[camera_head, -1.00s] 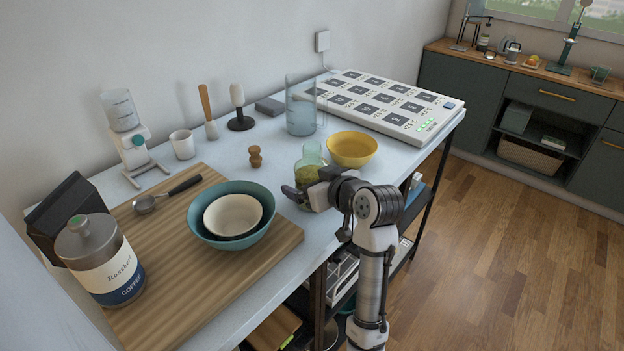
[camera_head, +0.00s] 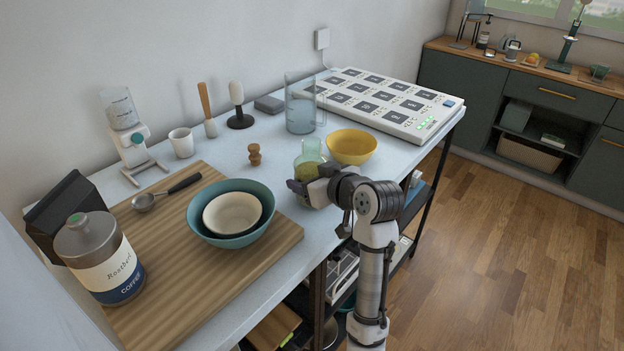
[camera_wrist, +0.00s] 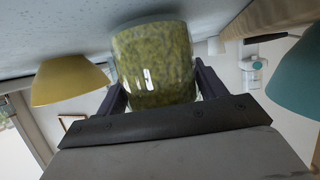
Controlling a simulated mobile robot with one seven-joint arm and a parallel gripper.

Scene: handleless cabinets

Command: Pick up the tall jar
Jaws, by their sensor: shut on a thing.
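The tall jar (camera_head: 309,151) is pale green glass with mottled yellow-green contents. It is near the front edge of the worktop, left of the yellow bowl. My gripper (camera_head: 304,187) is shut on it and hides its lower part in the head view. In the wrist view the jar (camera_wrist: 153,65) sits between the two fingers of my gripper (camera_wrist: 156,86), one finger on each side. I cannot tell clearly whether its base is clear of the worktop.
The yellow bowl (camera_head: 352,147) is close behind the jar to the right. A wooden stopper (camera_head: 254,154) and a clear pitcher (camera_head: 300,105) stand farther back. A teal bowl (camera_head: 206,235) is on the wooden board (camera_head: 245,263) to the left. The white panel (camera_head: 385,102) fills the back right.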

